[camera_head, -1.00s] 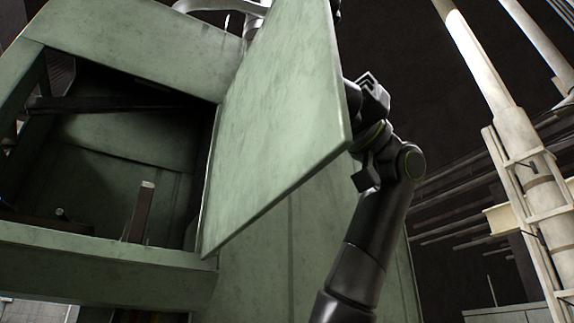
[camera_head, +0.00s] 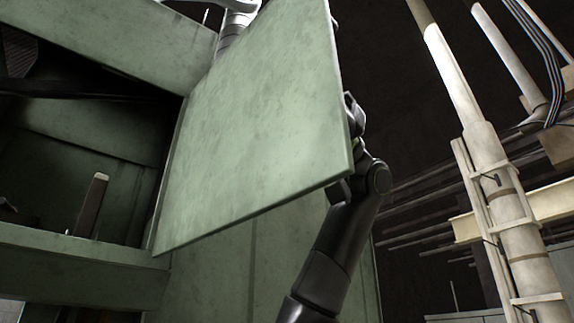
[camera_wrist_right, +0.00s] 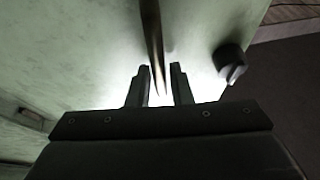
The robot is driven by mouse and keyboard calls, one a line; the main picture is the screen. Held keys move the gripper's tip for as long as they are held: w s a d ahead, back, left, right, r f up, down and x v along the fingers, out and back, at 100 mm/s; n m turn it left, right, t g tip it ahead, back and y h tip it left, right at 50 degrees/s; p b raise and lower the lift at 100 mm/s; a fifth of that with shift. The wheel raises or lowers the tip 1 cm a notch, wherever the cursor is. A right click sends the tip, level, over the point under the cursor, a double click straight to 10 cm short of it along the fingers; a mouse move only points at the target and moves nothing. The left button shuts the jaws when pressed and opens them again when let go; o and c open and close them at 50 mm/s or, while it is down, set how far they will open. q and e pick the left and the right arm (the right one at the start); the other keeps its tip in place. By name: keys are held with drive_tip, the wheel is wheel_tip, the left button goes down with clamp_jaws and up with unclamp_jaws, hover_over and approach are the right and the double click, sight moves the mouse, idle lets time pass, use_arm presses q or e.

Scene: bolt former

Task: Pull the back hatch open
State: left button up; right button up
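The green back hatch (camera_head: 260,130) stands swung out from the machine, its left edge beside the dark opening (camera_head: 90,150). My right arm (camera_head: 335,245) reaches up behind the hatch's right edge in the head view, and its gripper is mostly hidden there. In the right wrist view, the two fingers of my right gripper (camera_wrist_right: 160,90) are apart, with a thin brownish bar (camera_wrist_right: 152,40) between them. A gap shows around the bar's tip, and I see no clear grip on it. A dark knob (camera_wrist_right: 231,63) sits on the pale green surface to the right. My left gripper is not in view.
The green machine frame (camera_head: 80,265) surrounds the opening, with an upright brown post (camera_head: 91,205) inside it. A pale vertical column (camera_head: 500,180) and horizontal pipes stand at the right. Dark space lies between the hatch and the column.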

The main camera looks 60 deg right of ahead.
drive_tip(key=b+v, duration=0.2)
drive_tip(key=v, duration=1.5)
drive_tip(key=shift+d+b, duration=0.25)
drive_tip(key=shift+b, duration=0.1)
